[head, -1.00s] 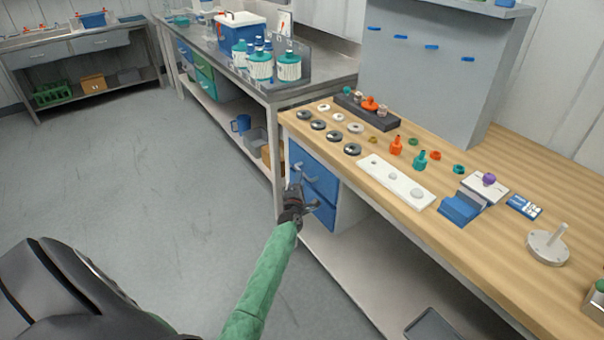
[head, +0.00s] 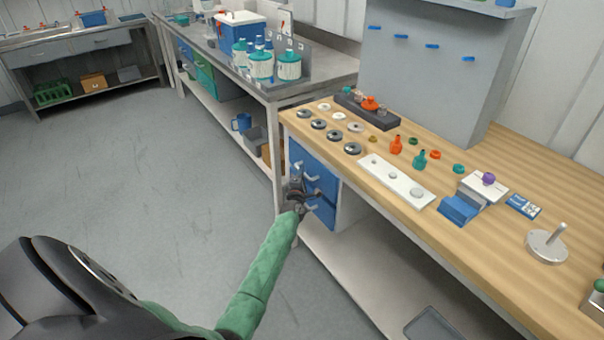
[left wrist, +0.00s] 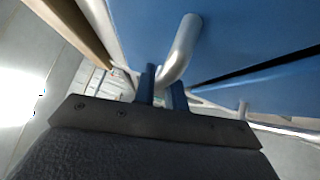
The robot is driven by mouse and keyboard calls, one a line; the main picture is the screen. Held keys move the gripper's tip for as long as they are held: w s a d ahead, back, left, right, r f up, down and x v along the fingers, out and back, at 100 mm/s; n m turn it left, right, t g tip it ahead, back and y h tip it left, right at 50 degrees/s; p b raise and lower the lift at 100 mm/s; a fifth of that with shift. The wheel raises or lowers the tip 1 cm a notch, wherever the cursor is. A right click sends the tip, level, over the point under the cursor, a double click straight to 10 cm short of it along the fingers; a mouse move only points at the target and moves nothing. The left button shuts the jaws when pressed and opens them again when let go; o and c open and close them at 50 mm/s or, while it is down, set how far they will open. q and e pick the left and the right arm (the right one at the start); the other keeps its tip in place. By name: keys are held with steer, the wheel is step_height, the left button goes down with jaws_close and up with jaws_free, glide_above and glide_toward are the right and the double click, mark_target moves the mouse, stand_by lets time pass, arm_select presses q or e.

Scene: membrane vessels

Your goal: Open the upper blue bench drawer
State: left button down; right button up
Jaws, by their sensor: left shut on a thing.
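The upper blue bench drawer (head: 318,172) is under the left end of the wooden bench, with a grey bar handle. Its front looks flush with the bench in the head view. My left gripper (head: 299,186) is at this front, shut on the handle. In the left wrist view the drawer front (left wrist: 240,30) fills the top, and the curved handle (left wrist: 182,48) runs down between the two blue fingers (left wrist: 163,92). The gripper partly hides the drawer front in the head view. My right gripper is not in view.
The lower blue drawer (head: 324,210) with its own handle sits just below. The wooden benchtop (head: 400,212) above carries discs, small bottles and a white plate. A metal bench (head: 330,82) stands behind to the left. The floor (head: 150,180) left of the drawers is clear.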

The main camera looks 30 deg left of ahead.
arm_select(q)
steer(key=shift+s, duration=0.15)
